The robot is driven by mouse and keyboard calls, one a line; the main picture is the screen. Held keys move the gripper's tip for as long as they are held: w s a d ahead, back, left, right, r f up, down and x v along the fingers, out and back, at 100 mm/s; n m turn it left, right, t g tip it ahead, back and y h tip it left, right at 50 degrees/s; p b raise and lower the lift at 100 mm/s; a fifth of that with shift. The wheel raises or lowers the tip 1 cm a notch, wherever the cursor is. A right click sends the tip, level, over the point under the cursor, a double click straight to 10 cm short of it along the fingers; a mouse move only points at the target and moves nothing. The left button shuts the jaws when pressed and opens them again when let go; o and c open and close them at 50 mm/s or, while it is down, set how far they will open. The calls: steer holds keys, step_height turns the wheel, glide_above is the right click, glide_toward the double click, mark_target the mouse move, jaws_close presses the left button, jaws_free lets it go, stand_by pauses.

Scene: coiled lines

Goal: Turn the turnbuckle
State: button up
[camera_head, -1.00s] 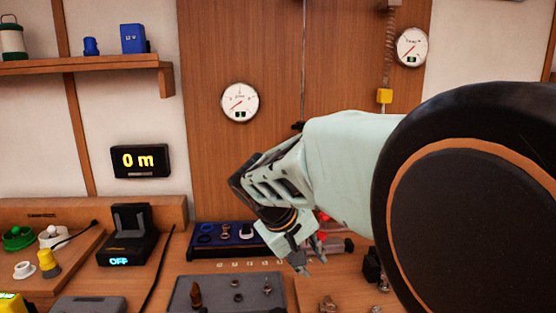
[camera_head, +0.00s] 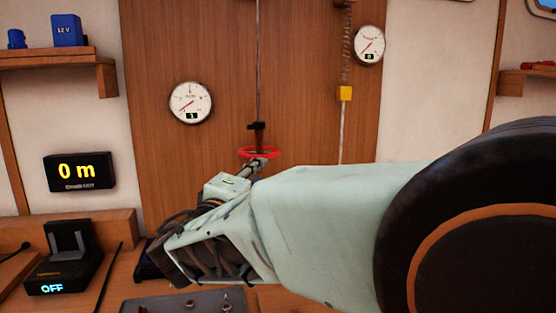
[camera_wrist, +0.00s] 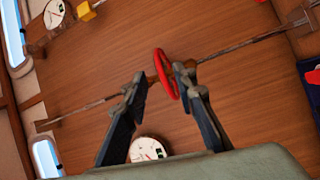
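The turnbuckle appears as a red ring (camera_head: 260,152) around a thin vertical line in front of the wooden panel. A dark fitting sits on the line just above it. In the wrist view the red ring (camera_wrist: 166,73) lies at the fingertips, closer to the right finger. My gripper (camera_wrist: 162,82) is open, one finger on each side of the ring. Whether either finger touches the ring I cannot tell. In the head view my gripper (camera_head: 256,166) points up at the ring from below, its fingers small and partly hidden.
A round gauge (camera_head: 191,103) hangs left of the line, and another gauge (camera_head: 369,45) at upper right. A yellow block (camera_head: 345,93) hangs on a second line with a coil. A grey tray (camera_head: 160,304) with small parts lies on the bench below. The panel around the ring is clear.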

mark_target(268, 157)
steer(key=x, duration=1)
steer(key=shift+w+a+r, duration=0.3)
steer(key=shift+w+r, duration=0.05)
steer(key=shift+w, duration=0.1)
steer(key=shift+c, duration=0.3)
jaws_close()
